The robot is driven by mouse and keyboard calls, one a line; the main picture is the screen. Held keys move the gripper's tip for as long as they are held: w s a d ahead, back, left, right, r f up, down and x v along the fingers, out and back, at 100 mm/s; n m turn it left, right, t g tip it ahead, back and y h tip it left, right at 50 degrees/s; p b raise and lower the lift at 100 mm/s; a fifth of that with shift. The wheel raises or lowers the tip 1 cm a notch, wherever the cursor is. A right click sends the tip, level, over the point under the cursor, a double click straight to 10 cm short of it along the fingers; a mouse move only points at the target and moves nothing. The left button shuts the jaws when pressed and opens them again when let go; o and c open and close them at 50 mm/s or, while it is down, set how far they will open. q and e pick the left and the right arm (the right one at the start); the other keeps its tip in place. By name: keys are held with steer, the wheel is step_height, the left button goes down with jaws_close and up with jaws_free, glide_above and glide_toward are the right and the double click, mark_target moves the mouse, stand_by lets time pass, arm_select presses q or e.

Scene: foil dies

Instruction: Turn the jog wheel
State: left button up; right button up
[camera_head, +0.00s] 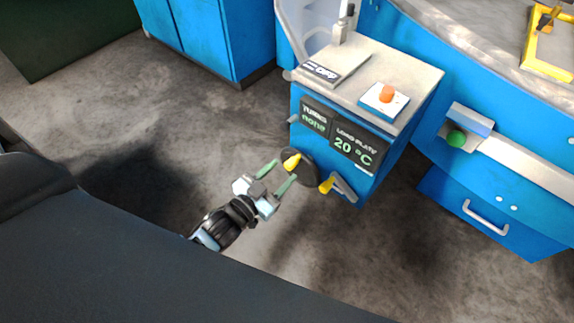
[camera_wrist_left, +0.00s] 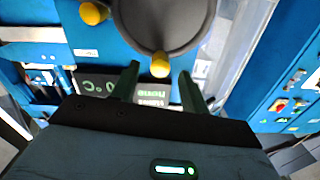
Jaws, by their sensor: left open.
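The jog wheel (camera_head: 308,168) is a dark disc on the front of a blue machine, with a yellow knob (camera_head: 291,162) on its face. In the left wrist view the wheel (camera_wrist_left: 160,18) is at the top, and its yellow knob (camera_wrist_left: 160,64) hangs at its lower edge. My left gripper (camera_head: 279,176) is open, its green fingers pointing at the wheel. In the wrist view the knob appears between the fingertips of the left gripper (camera_wrist_left: 159,78); I cannot tell whether they touch it. My right gripper is not in view.
Above are a display (camera_head: 342,145) reading 20 °C and an orange button (camera_head: 386,92). A drawer handle (camera_head: 485,217) is at right. The floor at left is clear.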

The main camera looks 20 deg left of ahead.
mark_target(287, 168)
arm_select(q)
steer(key=shift+x, duration=1.65)
jaws_close()
